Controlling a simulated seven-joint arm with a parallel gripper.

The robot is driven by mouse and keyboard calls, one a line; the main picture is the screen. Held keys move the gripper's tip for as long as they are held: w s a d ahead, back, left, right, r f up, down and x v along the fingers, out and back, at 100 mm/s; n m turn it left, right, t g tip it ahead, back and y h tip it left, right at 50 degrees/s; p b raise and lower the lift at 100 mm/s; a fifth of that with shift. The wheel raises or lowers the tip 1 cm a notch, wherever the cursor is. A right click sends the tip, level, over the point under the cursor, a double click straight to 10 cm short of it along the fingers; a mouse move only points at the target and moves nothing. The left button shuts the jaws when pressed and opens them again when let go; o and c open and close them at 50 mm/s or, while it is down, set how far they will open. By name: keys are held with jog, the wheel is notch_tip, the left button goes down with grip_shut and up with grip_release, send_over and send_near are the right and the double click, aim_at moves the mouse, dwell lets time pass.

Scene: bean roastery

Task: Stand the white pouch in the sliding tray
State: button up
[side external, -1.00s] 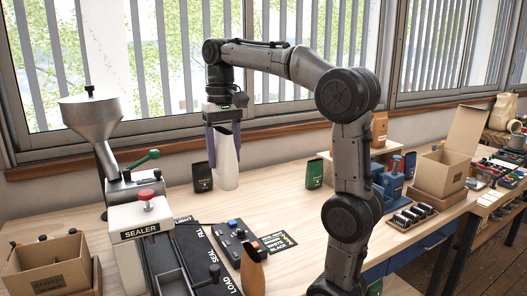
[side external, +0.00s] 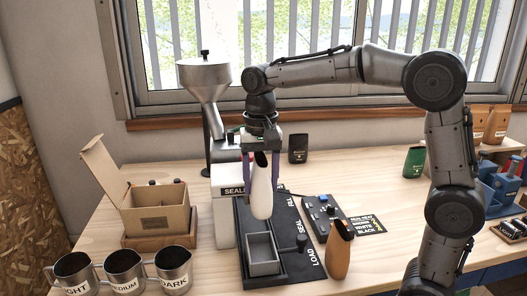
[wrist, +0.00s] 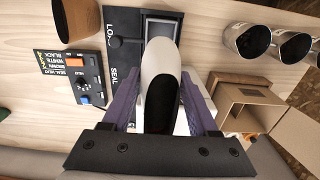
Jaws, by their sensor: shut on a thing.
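The white pouch (side external: 261,198) hangs upright in my gripper (side external: 262,160), which is shut on its upper part. Its dark open mouth faces the camera in the wrist view (wrist: 161,90), between the two purple fingers. The sliding tray (side external: 263,254) is a grey open box on the dark track marked LOAD, SEAL and FILL, at the LOAD end. It looks empty in the side view. The pouch is above the track, just behind the tray in the picture, and its bottom appears clear of the track. In the wrist view the pouch partly hides the tray (wrist: 188,26).
The white sealer (side external: 226,215) and the metal hopper (side external: 205,85) stand left of and behind the track. A control box (side external: 322,213) and a brown pouch (side external: 339,250) stand to its right. Metal cups (side external: 124,270) and a cardboard box (side external: 157,212) are at left.

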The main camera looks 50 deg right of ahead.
aim_at(261, 210)
notch_tip(261, 210, down, 15)
jog(key=shift+r, duration=0.1)
dwell(0.6)
dwell(0.3)
jog(key=o, duration=1.4)
jog(key=shift+o, duration=0.4)
jog(key=shift+r, duration=3.55)
